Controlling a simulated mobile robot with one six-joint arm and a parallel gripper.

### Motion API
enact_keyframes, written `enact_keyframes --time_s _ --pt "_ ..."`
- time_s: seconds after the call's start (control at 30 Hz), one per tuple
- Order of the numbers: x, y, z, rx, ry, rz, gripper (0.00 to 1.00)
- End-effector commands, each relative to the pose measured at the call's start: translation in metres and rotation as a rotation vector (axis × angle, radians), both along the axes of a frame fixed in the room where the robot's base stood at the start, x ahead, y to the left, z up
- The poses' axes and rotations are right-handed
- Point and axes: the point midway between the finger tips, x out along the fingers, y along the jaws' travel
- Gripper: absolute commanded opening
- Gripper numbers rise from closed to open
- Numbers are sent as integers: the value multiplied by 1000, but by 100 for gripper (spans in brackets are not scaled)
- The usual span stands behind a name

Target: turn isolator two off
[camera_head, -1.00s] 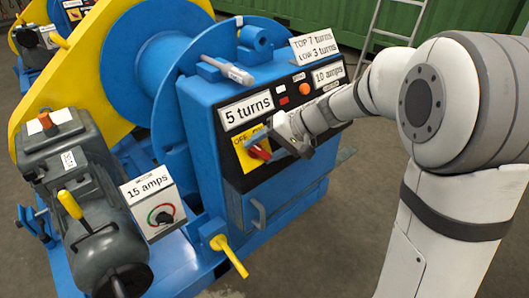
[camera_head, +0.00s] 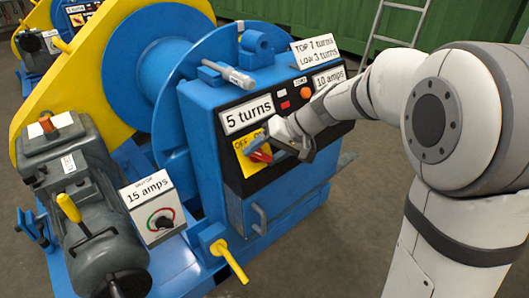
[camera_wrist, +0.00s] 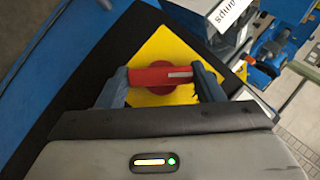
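A red rotary handle (camera_head: 261,155) sits on a yellow plate (camera_head: 243,166) on the black panel of the blue cabinet. The plate reads "OFF" at its left; its other wording is partly covered. No number for this isolator is legible. My gripper (camera_head: 264,144) is at the handle. In the wrist view, the handle (camera_wrist: 155,76) lies crosswise with a white mark toward its right end. My gripper's fingers (camera_wrist: 161,82) are wide apart, one at each end of the handle. Whether they press on it cannot be told.
A "5 turns" label (camera_head: 247,113) is above the plate, and buttons and a "10 amps" label (camera_head: 329,78) are to its right. A motor (camera_head: 85,215), a "15 amps" dial box (camera_head: 152,210) and a yellow lever (camera_head: 230,260) are at the lower left. Floor is clear at right.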

Motion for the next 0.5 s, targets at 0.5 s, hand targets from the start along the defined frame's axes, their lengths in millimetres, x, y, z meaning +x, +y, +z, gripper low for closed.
enact_keyframes --time_s 0.5 --pt "0 -1 3 2 0 -2 81"
